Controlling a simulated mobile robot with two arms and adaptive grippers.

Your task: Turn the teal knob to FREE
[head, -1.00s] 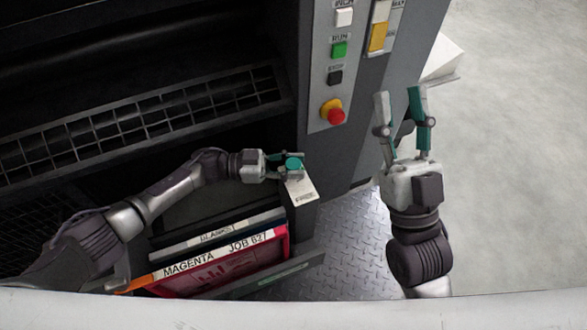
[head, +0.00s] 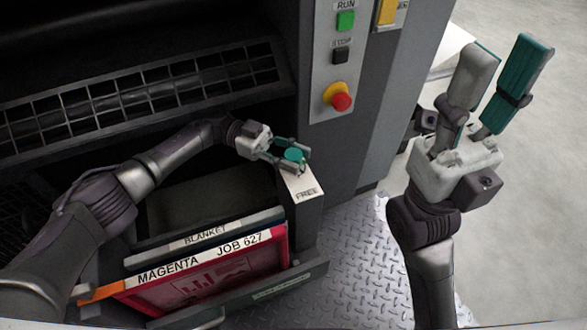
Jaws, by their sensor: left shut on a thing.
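The teal knob (head: 294,156) sits on top of the grey post at the front of the machine, above a white label plate (head: 302,187) on which FREE can be read. My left gripper (head: 292,157) reaches in from the left and is shut on the knob, with a finger on either side of it. The rest of the label is partly hidden by the gripper. My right gripper (head: 500,88) is raised at the right, its two fingers apart and empty, well away from the knob.
A control panel with a green RUN button (head: 346,20), a dark STOP button (head: 341,55) and a red emergency button (head: 341,101) stands behind the knob. Tread-plate floor (head: 355,245) is clear.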

